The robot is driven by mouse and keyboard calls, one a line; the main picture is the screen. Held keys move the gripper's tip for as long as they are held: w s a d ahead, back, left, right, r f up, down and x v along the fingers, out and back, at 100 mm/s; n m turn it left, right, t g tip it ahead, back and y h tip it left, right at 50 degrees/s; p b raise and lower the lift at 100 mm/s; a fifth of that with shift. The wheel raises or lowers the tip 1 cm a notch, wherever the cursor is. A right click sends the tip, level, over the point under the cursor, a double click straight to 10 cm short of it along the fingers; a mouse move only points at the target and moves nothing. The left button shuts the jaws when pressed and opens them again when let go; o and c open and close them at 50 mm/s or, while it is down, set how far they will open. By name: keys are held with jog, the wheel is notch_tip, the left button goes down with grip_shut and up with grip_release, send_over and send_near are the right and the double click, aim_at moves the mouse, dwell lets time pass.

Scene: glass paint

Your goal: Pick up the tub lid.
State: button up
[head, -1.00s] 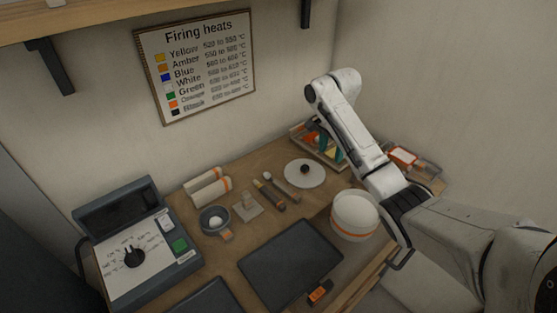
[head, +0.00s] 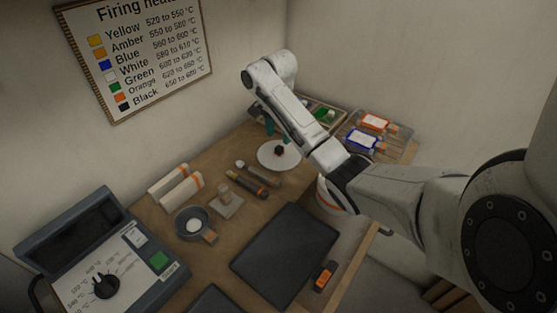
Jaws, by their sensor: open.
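The tub lid (head: 268,158) is a flat white disc with a dark knob in its middle, lying on the worktop. The white tub (head: 327,198) with an orange band stands nearer to me and to the right, partly hidden by my arm. My gripper (head: 272,128) shows as teal fingers at the far side of the lid, close above its back edge in the picture. It is open with nothing seen in it. My arm hides part of it, and I cannot tell its exact height over the lid.
Left of the lid lie brush-like tools (head: 250,182) and a small grey bowl (head: 191,223). A dark tray (head: 285,254) lies in front. A kiln-like box (head: 105,270) stands at the left. Clear trays with coloured packs (head: 368,138) stand at the back right.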

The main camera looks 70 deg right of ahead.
aim_at(281, 144)
jog(key=shift+s+d+f+p, duration=0.15)
jog(key=shift+f+p, duration=0.15)
jog(key=shift+f, duration=0.25)
jog(key=shift+s+d+f+p, duration=0.15)
jog(key=shift+f+p, duration=0.2)
jog(key=shift+f, duration=1.75)
grip_shut()
